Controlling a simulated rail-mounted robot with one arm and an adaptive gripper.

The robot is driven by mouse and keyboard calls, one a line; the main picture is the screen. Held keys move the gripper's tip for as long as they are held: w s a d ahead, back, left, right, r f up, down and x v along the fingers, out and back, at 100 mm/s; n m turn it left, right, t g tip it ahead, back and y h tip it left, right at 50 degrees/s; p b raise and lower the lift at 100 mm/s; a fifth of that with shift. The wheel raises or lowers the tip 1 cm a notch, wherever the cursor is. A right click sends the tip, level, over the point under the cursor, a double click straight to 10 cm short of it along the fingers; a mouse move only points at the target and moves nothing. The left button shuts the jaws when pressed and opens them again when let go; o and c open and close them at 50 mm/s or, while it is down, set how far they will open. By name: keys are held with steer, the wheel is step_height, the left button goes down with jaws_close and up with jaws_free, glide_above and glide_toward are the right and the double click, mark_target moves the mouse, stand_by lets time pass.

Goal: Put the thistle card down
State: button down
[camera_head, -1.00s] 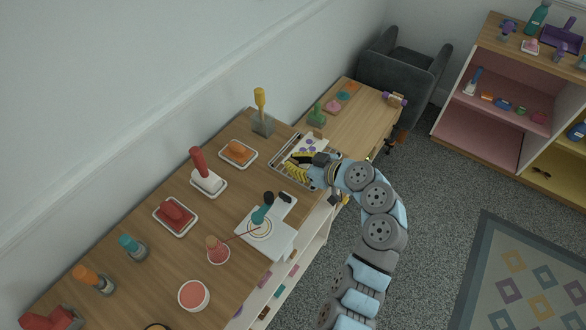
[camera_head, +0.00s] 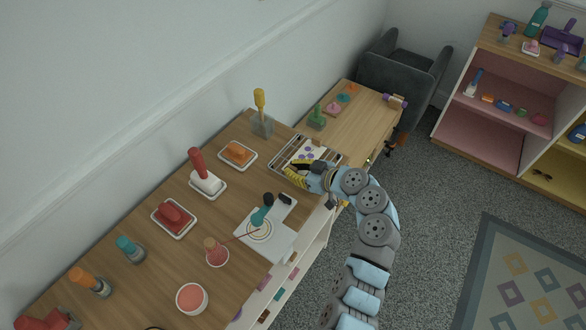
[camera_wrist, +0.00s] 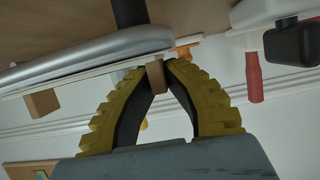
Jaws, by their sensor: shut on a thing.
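The thistle card (camera_head: 306,153), white with purple spots, is at the wire rack (camera_head: 277,160) on the wooden worktop in the head view. My gripper (camera_head: 289,169), with yellow ribbed fingers, is at the card's near left side. In the wrist view, my gripper (camera_wrist: 156,68) is shut on a small brown tab (camera_wrist: 156,76) at the edge of a thin pale sheet (camera_wrist: 88,76), which seems to be the card. A silver rail (camera_wrist: 80,48) runs close along it. I cannot tell whether the card rests on the rack.
A tool holder with a yellow handle (camera_head: 260,100) stands behind the rack. An orange block in a tray (camera_head: 237,154) is to the left, and a white board with a teal-handled tool (camera_head: 262,216) is nearer. A green stamp (camera_head: 317,119) stands beyond the rack.

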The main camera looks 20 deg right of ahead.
steer(key=shift+f, duration=0.15)
steer(key=c, duration=1.2)
jaws_free()
steer(key=shift+r, duration=0.25)
steer(key=p+v, duration=0.1)
steer(key=v, duration=1.1)
